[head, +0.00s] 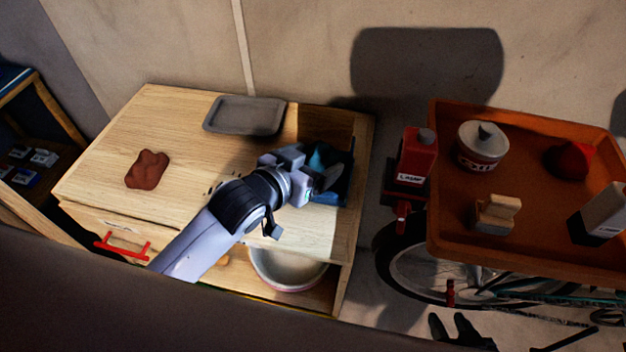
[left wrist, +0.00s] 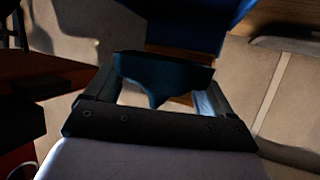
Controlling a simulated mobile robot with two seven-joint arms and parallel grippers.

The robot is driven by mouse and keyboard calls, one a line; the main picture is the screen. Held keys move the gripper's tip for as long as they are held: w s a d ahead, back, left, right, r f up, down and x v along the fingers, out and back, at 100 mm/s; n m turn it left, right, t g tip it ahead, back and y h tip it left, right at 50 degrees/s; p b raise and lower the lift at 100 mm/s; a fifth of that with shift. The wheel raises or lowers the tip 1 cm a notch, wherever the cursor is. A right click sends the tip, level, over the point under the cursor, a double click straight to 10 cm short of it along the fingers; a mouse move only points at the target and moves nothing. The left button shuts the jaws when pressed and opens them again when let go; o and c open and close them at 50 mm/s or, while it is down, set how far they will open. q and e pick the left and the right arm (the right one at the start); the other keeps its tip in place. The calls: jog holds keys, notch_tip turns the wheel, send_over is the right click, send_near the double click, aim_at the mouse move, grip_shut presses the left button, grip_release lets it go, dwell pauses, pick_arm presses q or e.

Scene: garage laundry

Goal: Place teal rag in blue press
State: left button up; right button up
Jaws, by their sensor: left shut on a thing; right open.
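My left gripper (head: 312,178) is over the right end of the wooden cabinet, shut on the teal rag (head: 322,157). In the left wrist view the rag (left wrist: 160,76) hangs between the two fingers, dark and shaded. The blue press (head: 342,186) is in the recess at the cabinet's right end, close under the gripper and partly hidden by it. It also shows as a blue shape in the left wrist view (left wrist: 198,22), just beyond the rag. I cannot tell whether the rag touches it. My right gripper (head: 462,332) is open and empty at the bottom edge.
A grey tray (head: 244,115) and a brown-red cloth-like lump (head: 148,169) lie on the cabinet top (head: 110,150). A pale bowl (head: 288,272) sits in the shelf below. An orange tray (head: 530,150) with several items stands right, beside a red bottle (head: 416,157) and above a bicycle.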

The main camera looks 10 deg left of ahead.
pick_arm(q)
jog(key=shift+f+b, duration=0.3)
jog(key=shift+f, duration=2.4)
jog(key=shift+f, duration=0.15)
jog(key=o, duration=0.9)
jog(key=shift+r, duration=0.2)
jog(key=v, duration=1.2)
jog(key=shift+a, duration=0.1)
